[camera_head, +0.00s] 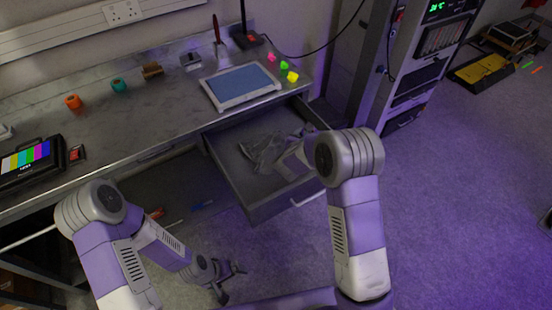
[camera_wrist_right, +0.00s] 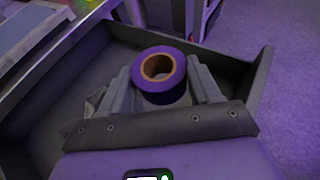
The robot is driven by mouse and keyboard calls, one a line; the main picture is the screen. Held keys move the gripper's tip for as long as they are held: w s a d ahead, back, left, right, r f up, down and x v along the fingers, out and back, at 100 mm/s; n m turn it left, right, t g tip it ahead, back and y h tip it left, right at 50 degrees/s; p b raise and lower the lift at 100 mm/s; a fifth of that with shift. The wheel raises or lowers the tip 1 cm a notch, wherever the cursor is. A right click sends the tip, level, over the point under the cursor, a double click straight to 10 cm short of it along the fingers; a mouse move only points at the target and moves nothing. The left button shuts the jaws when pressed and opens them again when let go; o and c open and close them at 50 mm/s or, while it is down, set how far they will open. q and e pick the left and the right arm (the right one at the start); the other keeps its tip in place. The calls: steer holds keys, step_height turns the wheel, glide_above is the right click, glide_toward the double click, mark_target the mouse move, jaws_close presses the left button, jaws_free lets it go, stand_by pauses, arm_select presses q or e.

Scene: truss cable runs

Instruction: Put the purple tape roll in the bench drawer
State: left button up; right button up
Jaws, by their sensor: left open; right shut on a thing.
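The purple tape roll (camera_wrist_right: 164,92), with a brown core, shows in the right wrist view between the fingers of my right gripper (camera_wrist_right: 160,76), which is shut on it. The roll is over the open bench drawer (camera_head: 284,204); I cannot tell whether it touches the drawer floor. The drawer's side wall (camera_wrist_right: 262,78) also shows in the wrist view. In the head view my right arm hides the roll. My left gripper (camera_head: 230,281) is open and empty, low over the floor, left of and in front of the drawer.
A crumpled clear bag (camera_head: 262,150) lies in the drawer. The bench top (camera_head: 175,105) carries an orange roll (camera_head: 73,102), a teal roll (camera_head: 118,85), a blue-topped tray (camera_head: 241,84) and a colour-bar monitor (camera_head: 25,163). An equipment rack (camera_head: 418,75) stands right. Open floor lies at right.

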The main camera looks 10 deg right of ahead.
steer(key=w+f+m+g+h+b, duration=0.1)
steer(key=f+b, duration=0.1)
steer(key=f, duration=0.3)
steer(key=w+a+f+m+g+h+b, duration=0.1)
steer(key=f+b, duration=0.1)
steer(key=f, duration=0.3)
steer(key=w+a+f+m+h+b, duration=0.1)
steer(key=f+b, duration=0.1)
steer(key=f, duration=0.4)
steer(key=shift+w+a+f+m+g, duration=0.1)
steer(key=shift+w+a+m+g, duration=0.1)
steer(key=shift+m+g, duration=0.15)
arm_select(q)
step_height(320, 180, down, 7)
steer(key=shift+f, duration=0.15)
steer(key=shift+f, duration=0.1)
arm_select(e)
steer(key=shift+f+b, duration=0.1)
steer(key=shift+b, duration=0.25)
steer(key=o, duration=1.1)
arm_select(q)
steer(key=shift+f, duration=0.1)
